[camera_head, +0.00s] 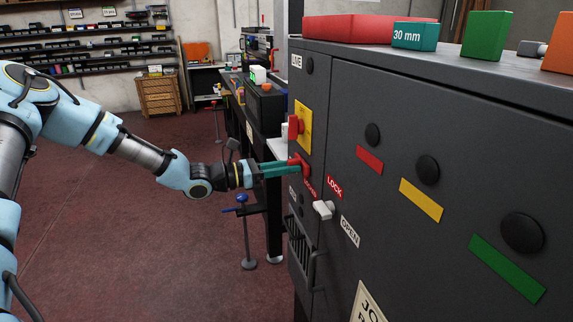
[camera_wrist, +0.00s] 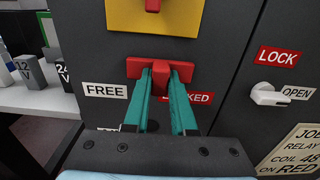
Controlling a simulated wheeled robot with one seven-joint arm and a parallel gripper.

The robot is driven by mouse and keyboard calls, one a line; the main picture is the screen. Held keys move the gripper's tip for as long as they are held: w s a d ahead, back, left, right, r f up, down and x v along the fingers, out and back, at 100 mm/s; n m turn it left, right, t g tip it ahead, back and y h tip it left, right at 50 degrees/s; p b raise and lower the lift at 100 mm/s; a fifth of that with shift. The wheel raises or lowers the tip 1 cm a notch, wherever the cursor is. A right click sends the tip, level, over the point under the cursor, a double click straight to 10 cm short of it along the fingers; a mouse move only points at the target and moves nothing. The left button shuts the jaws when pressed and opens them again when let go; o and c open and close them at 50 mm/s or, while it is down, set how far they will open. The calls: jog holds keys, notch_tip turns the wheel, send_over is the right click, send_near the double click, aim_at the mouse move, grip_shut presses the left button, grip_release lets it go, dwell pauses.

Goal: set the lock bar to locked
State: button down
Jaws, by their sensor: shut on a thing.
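The lock bar (camera_wrist: 133,67) is a red crosspiece on the dark cabinet front. In the wrist view it lies level, above the white FREE label (camera_wrist: 105,90) on the left and the red LOCKED label (camera_wrist: 202,98) on the right. My gripper (camera_wrist: 161,72) has its two green fingers closed on the middle of the bar, partly hiding LOCKED. In the head view my gripper (camera_head: 297,168) reaches the red bar (camera_head: 305,162) from the left.
A yellow plate (camera_head: 304,127) with a red switch (camera_head: 294,128) sits just above the bar. A white latch (camera_head: 323,209) between LOCK and OPEN labels stands out to the right. A handle (camera_head: 314,268) projects lower down. Coloured blocks lie on the cabinet top.

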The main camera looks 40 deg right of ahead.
jog(key=shift+s, duration=0.1)
jog(key=c, duration=0.7)
grip_release()
jog(key=shift+a, duration=0.1)
jog(key=b+v, duration=0.2)
jog(key=v, duration=0.8)
jog(key=shift+a+b, duration=0.3)
jog(key=shift+a, duration=0.1)
